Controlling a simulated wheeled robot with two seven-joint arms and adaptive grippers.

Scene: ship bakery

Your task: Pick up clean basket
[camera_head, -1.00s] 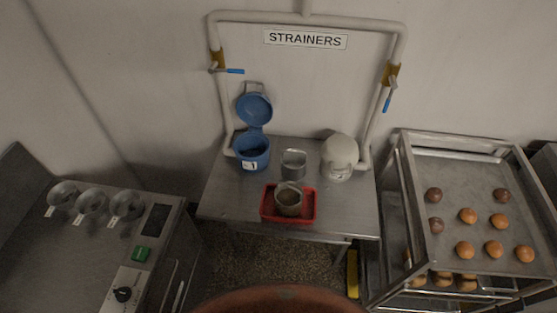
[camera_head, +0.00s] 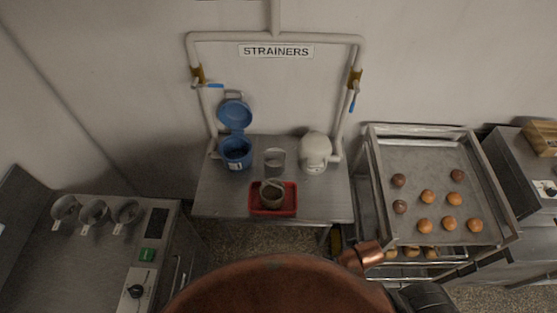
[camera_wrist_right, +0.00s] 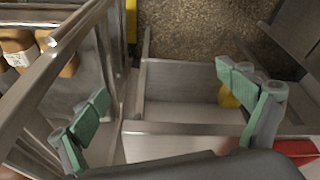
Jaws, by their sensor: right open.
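A plain grey basket (camera_head: 275,160) stands upright on the metal table (camera_head: 211,202), under the STRAINERS sign. A second basket (camera_head: 272,194), brownish inside and with a raised handle, sits in a red tray (camera_head: 292,206) in front of it. The grey one looks like the clean basket. My right gripper (camera_wrist_right: 170,115) is open and empty in the right wrist view, its green-padded fingers wide apart, with no basket in that view. My left gripper is out of view.
A blue lidded container (camera_head: 236,152) and a white rounded vessel (camera_head: 314,152) flank the grey basket. White pipes with blue-handled valves frame the table. A rack (camera_head: 377,160) with buns stands right; a counter (camera_head: 75,253) with several strainers is left.

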